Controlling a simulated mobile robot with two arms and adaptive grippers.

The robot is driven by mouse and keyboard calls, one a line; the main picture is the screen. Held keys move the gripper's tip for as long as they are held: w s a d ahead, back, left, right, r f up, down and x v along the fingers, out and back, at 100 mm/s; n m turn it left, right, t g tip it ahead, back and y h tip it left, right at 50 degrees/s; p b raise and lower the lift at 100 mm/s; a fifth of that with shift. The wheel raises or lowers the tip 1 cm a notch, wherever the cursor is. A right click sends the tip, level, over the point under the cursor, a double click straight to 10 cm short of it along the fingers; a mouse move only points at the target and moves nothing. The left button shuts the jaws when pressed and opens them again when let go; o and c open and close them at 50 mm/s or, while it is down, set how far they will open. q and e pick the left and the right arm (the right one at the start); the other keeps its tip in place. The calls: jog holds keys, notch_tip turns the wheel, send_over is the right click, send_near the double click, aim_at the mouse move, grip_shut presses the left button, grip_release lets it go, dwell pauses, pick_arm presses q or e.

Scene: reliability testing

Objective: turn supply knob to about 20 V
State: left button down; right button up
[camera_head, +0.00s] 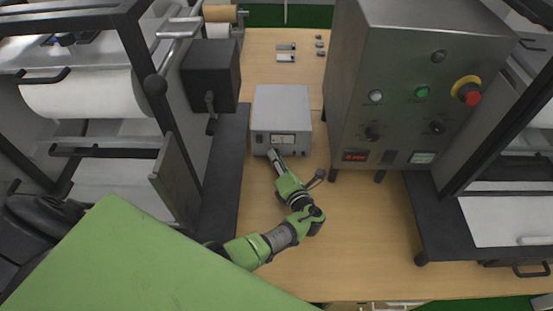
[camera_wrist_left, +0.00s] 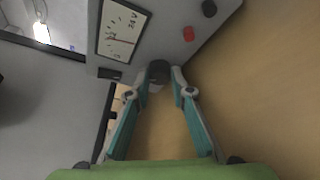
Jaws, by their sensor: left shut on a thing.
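The supply (camera_head: 282,103) is a light grey box on the wooden table, with a small white meter (camera_head: 283,139) on its front. The meter also shows up close in the left wrist view (camera_wrist_left: 124,30); its scale is tilted and I cannot read a sure value. My left gripper (camera_head: 272,153) reaches up to the lower front of the supply. In the left wrist view its two teal fingers (camera_wrist_left: 160,86) are closed around the dark round knob (camera_wrist_left: 158,70) below the meter. The knob's pointer mark cannot be made out. My right gripper is not in view.
A red terminal (camera_wrist_left: 188,33) and a black one (camera_wrist_left: 209,8) sit beside the knob. A large metal control cabinet (camera_head: 420,90) stands to the right, a machine with a white roll (camera_head: 85,95) to the left. The table front (camera_head: 350,240) is clear.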

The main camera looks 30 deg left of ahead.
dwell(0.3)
pick_arm(q)
jog(key=c, duration=1.8)
grip_release()
jog(key=v, duration=1.2)
jog(key=shift+w+d+f, duration=0.1)
jog(key=shift+f, duration=0.05)
